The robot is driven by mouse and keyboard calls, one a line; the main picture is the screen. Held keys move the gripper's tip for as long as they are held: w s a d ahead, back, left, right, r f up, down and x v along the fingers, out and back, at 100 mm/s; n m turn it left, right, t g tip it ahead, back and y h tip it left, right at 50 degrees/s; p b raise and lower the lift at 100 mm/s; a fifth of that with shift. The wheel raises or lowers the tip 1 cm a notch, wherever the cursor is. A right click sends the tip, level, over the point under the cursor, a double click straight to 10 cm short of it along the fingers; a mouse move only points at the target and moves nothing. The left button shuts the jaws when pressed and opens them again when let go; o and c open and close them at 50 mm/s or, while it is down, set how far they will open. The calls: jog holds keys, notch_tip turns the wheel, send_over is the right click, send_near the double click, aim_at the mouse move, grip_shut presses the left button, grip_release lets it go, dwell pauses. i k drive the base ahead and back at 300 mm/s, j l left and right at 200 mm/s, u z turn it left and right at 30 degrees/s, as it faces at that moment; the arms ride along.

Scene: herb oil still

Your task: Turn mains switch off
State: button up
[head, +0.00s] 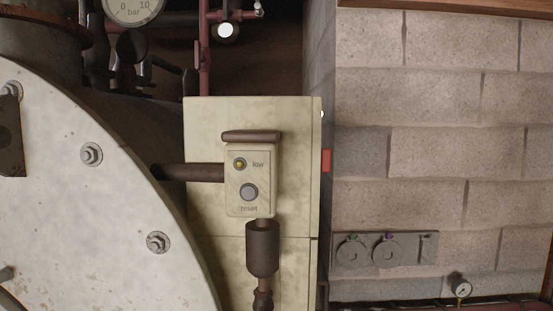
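No part in the head view is labelled as a mains switch, and I cannot tell which part it is. A small red block (326,160) sticks out at the right edge of a cream panel and is seen edge-on. A cream control box (250,180) on that panel is marked "low" beside a small yellowish lamp (240,164) and "reset" below a round grey button (249,192). A grey plate (412,247) with two round parts, one topped green and one purple, is on the block wall. My gripper is not in view.
A large pale round vessel end (90,220) with bolts fills the left. Pipes and a bar gauge (133,8) are above it. A dark pipe (190,172) runs into the control box. A small gauge (461,289) is low on the right.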

aim_at(326, 154)
jog(key=i+l+u, duration=0.6)
jog(key=l+u, duration=0.15)
jog(key=l, duration=0.15)
jog(key=i+l+u, duration=0.15)
jog(key=l+u, duration=0.15)
jog(key=l, duration=0.1)
